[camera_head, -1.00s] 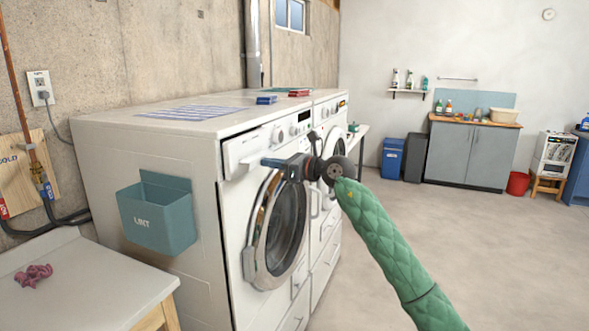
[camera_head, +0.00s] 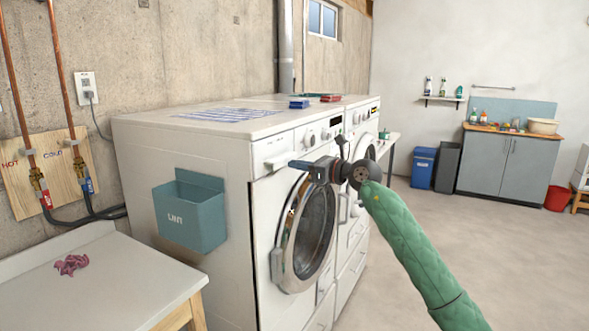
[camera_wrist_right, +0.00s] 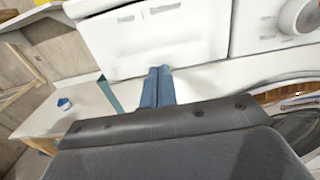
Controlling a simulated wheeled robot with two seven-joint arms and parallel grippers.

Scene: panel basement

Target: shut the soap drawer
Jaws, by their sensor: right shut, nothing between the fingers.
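The soap drawer (camera_head: 274,152) is the white panel at the upper left of the near washer's front (camera_head: 262,205). It looks almost flush in the head view, but I cannot tell whether it is fully shut. My right gripper (camera_head: 291,164) is shut and empty, its blue fingers at the drawer's lower right corner. In the right wrist view the drawer front (camera_wrist_right: 155,38) fills the upper middle. The shut blue fingertips (camera_wrist_right: 159,70) reach its lower edge; I cannot tell whether they touch. My left gripper is not in view.
The washer's round door (camera_head: 308,230) is just below the gripper. A teal bin (camera_head: 190,222) hangs on the washer's side. A low table (camera_head: 110,280) with a pink cloth (camera_head: 70,264) stands at left. The floor (camera_head: 500,260) to the right is clear.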

